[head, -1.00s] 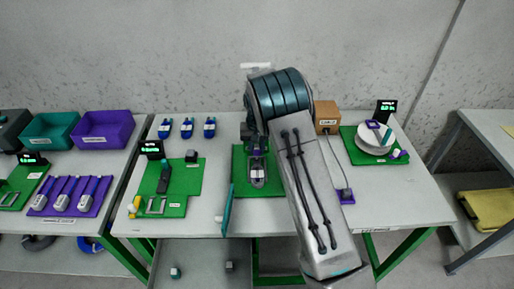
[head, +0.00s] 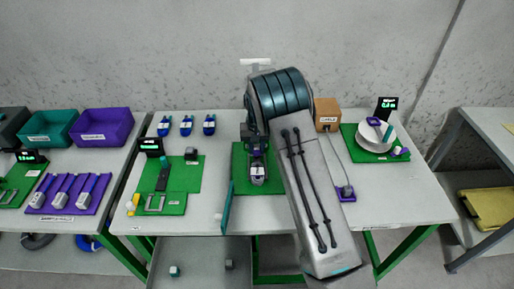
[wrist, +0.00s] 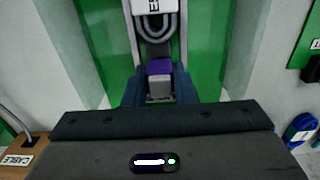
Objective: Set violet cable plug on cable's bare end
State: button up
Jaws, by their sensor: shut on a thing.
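The violet cable plug (wrist: 159,67), violet with a grey block part, sits between the two dark jaws of my gripper (wrist: 160,90) in the wrist view. My gripper (head: 256,150) is shut on it, over the green mat (head: 240,155) at the middle of the bench. A grey looped fixture with a white label (wrist: 153,6) is just beyond the jaws.
A thin teal upright panel (head: 227,208) stands left of the middle mat. Several blue tools (head: 187,125) lie at the back. A white plate (head: 370,139) is on the right mat, and another green mat (head: 180,175) lies left. My arm covers bench between gripper and cable.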

jog(key=shift+f+b, duration=0.45)
jog(key=shift+f, duration=0.25)
dwell(0.3)
jog(key=o, duration=0.9)
jog(key=shift+c, duration=0.2)
jog(key=shift+r, duration=0.15)
jog(key=shift+r+p, duration=2.1)
jog(key=shift+r, duration=1.85)
